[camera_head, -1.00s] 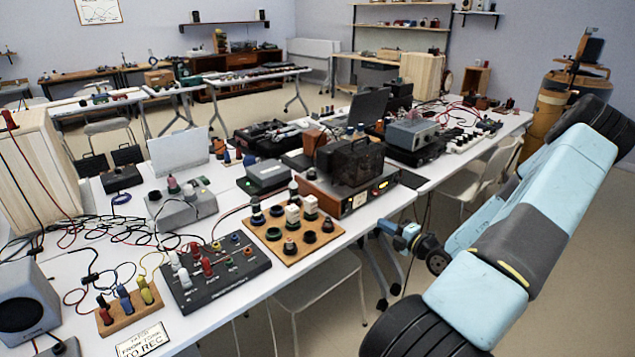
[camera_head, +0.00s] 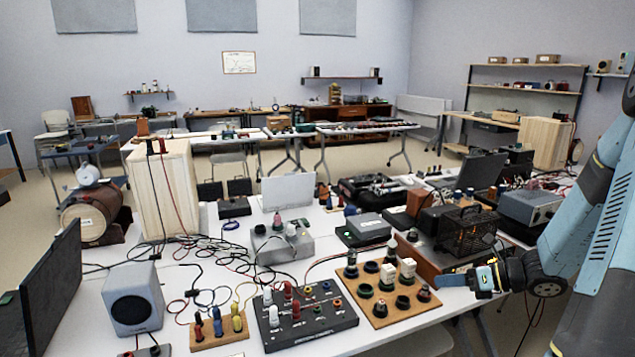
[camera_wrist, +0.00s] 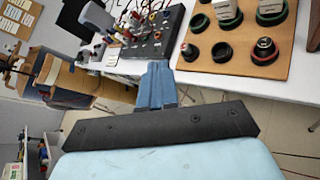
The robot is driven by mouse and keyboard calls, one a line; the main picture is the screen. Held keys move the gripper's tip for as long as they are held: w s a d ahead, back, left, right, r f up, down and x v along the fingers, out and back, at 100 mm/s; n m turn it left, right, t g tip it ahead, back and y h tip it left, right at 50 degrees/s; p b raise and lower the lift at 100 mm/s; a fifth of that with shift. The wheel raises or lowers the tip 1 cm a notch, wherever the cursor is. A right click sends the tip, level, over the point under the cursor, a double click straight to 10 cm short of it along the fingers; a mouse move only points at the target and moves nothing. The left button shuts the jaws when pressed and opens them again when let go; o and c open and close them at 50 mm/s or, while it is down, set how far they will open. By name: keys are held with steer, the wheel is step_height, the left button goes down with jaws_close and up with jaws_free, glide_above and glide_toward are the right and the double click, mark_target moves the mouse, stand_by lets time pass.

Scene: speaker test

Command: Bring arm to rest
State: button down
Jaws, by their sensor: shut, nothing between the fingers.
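My gripper (camera_head: 478,279) shows at the lower right of the head view, at the end of my light blue arm (camera_head: 585,215). It is by the table's front edge, to the right of the wooden terminal board (camera_head: 377,312). In the wrist view, my gripper's blue fingers (camera_wrist: 157,75) are together, with nothing held between them. They point toward the table edge, between the black terminal box (camera_wrist: 152,48) and the wooden board (camera_wrist: 222,62). I cannot tell their exact height or gap from the table.
The white table (camera_head: 240,349) is crowded with a speaker (camera_head: 134,298), a wooden cabinet (camera_head: 163,195), a glowing caged device (camera_head: 465,230) and many cables. A dark screen (camera_head: 55,293) stands at the left. Floor shows in front of the table at the lower right.

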steer(key=s+a+r+n+g+h, duration=0.55)
steer(key=s+a+r+n, duration=0.4)
steer(key=n, duration=0.55)
steer(key=s+d+r+n+t+h, duration=0.1)
steer(key=s+r+n+t+h, duration=0.4)
steer(key=s+r+n, duration=0.6)
step_height(320, 180, up, 3)
steer(key=n+h, duration=0.1)
steer(key=n, duration=0.2)
steer(key=shift+n, duration=0.4)
